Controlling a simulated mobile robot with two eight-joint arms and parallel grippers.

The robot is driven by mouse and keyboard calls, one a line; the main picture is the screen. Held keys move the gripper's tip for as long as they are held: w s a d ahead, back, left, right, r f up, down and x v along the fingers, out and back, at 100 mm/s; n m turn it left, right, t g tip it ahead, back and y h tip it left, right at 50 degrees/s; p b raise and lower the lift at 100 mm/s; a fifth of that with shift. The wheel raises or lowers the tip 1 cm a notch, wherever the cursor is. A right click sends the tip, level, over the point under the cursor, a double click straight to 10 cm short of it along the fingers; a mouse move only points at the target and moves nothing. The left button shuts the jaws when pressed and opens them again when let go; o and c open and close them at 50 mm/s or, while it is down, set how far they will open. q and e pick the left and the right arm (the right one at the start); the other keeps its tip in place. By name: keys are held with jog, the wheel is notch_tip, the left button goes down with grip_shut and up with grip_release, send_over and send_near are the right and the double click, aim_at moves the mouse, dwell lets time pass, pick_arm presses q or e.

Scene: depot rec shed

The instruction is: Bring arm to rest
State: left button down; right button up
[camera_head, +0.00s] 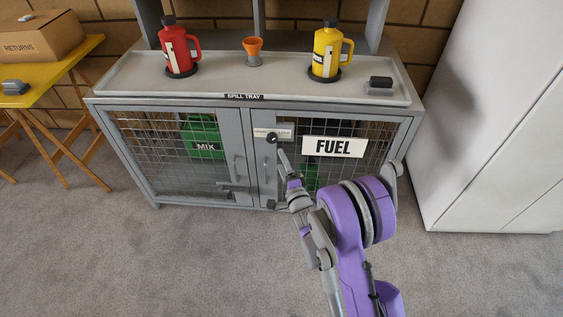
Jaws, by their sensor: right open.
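My right arm, purple and grey, reaches up from the lower right. Its gripper (283,181) is open in front of the grey cabinet (243,160), near the inner edge of the right door. I see nothing between its fingers; whether it touches the door I cannot tell. A dark round knob (272,138) sits on that door just above the gripper. My left gripper is out of view.
On the spill tray (215,88) stand a red jug (178,52), an orange funnel (253,50), a yellow jug (327,53) and a small dark-topped block (379,86). A white cabinet (490,120) stands right, a yellow table (50,80) left. Carpet is clear.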

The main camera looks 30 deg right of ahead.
jog(key=s+a+r+n+g+y, duration=0.1)
jog(key=s+a+r+n+g, duration=0.15)
jog(key=s+n, duration=0.2)
jog(key=s+a+r+n+g, duration=0.2)
jog(key=s+a+n+g, duration=0.15)
jog(key=s, duration=0.25)
jog(key=s+a+f+n+g+y, duration=0.15)
jog(key=s+n, duration=0.25)
jog(key=s, duration=0.4)
jog(key=s+a+r+n+g, duration=0.1)
jog(key=s+a+n+g, duration=0.25)
jog(key=s, duration=0.45)
jog(key=s+a+f+n+g, duration=0.15)
jog(key=s+n, duration=0.25)
jog(key=s, duration=0.5)
pick_arm(q)
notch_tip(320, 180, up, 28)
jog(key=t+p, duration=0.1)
jog(key=p, duration=2.3)
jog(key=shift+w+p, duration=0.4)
pick_arm(e)
notch_tip(320, 180, up, 28)
jog(key=w, duration=0.1)
jog(key=shift+w+d+r, duration=0.2)
jog(key=shift+d, duration=0.05)
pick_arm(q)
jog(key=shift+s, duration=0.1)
pick_arm(e)
jog(key=shift+s, duration=0.1)
